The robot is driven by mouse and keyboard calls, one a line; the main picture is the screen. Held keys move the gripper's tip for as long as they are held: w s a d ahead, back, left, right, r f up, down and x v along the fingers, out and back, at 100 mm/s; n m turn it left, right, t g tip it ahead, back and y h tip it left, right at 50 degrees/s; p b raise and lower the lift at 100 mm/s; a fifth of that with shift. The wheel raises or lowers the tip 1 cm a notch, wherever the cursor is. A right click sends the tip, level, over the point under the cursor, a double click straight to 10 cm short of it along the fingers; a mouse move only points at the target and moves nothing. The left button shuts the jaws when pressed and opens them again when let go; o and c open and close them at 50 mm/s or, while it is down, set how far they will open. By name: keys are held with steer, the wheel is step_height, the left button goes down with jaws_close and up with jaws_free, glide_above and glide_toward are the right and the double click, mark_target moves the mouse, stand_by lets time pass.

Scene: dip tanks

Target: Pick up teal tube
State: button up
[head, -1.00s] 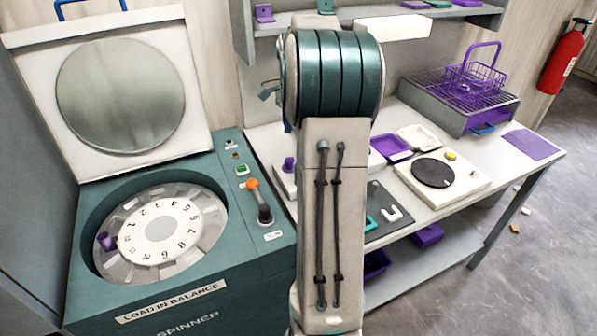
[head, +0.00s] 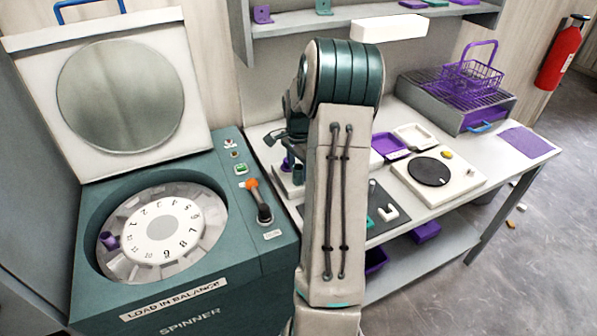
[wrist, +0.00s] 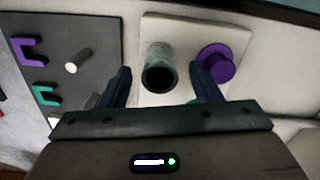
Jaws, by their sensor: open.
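In the wrist view the teal tube (wrist: 159,68) stands on a white block (wrist: 190,32), its dark open mouth facing the camera. My gripper (wrist: 161,92) is open, with one finger to the left of the tube and the other to its right. Neither finger visibly touches it, and the jaws are empty. A purple knobbed piece (wrist: 216,62) is on the same block, right beside and partly behind the right finger. In the head view my arm covers most of the gripper, and the tube is hard to make out there.
A dark mat (wrist: 75,55) left of the block holds purple and teal clips and a pale peg. In the head view, a spinner (head: 160,240) with its lid raised stands left; a white scale (head: 440,180), purple tray (head: 390,147) and purple basket (head: 472,78) occupy the bench's right.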

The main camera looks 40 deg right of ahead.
steer(key=shift+a+f, duration=0.1)
steer(key=shift+f, duration=0.45)
steer(key=c, duration=1.1)
steer(key=shift+r, duration=0.2)
